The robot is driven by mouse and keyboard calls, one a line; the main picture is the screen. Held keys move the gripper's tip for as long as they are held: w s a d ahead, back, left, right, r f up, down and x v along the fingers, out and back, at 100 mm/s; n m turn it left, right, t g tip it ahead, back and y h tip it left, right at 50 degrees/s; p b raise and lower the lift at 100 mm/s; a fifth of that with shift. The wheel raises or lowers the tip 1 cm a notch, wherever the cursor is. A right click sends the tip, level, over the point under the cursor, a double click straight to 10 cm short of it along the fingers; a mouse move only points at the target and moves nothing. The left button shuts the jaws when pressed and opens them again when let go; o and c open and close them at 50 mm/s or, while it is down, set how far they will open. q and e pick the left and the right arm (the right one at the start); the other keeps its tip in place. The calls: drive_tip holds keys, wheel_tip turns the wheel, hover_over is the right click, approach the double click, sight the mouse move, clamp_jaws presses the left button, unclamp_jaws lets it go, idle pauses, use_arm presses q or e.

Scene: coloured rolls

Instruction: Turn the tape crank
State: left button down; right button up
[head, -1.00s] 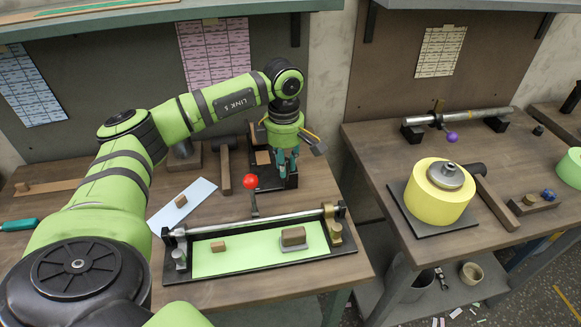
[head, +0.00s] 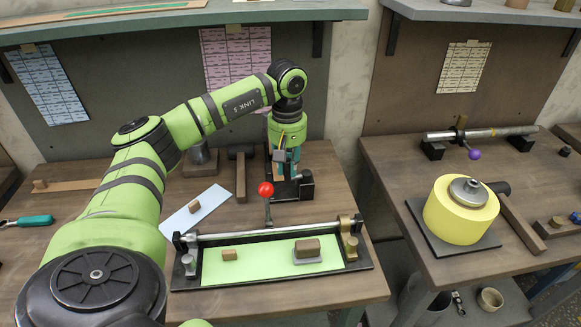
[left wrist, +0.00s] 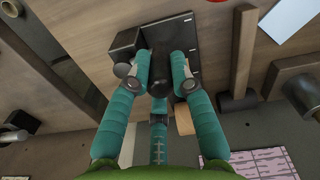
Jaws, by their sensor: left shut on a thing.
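My left gripper (head: 285,176) is at the back of the left bench, pointing down at a small black device (head: 304,182). In the left wrist view, its teal fingers (left wrist: 160,88) are closed around a dark round handle (left wrist: 158,74), which looks like the tape crank. The device's black base plate (left wrist: 184,30) and a black block (left wrist: 126,42) with a grey knob (left wrist: 122,70) show beside the handle. The fingers hide much of the crank in the head view. My right gripper is not in view.
A long black tray (head: 361,272) with a metal rod and a red-ball lever (head: 265,189) stands in front of the gripper. A mallet (head: 241,178) lies left of it. A yellow roll (head: 450,219) stands on the right bench, across a gap.

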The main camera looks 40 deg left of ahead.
use_arm(q)
drive_tip(key=shift+w+a+m, duration=0.3)
drive_tip(key=shift+a+m, duration=0.1)
drive_tip(key=shift+m, duration=0.7)
drive_tip(key=shift+w+a+m, duration=0.25)
drive_tip(key=shift+a+m, duration=0.1)
drive_tip(key=shift+m, duration=0.75)
drive_tip(key=c, duration=1.1)
unclamp_jaws()
drive_tip(key=shift+w+a, duration=0.1)
wheel_tip(320, 180, up, 12)
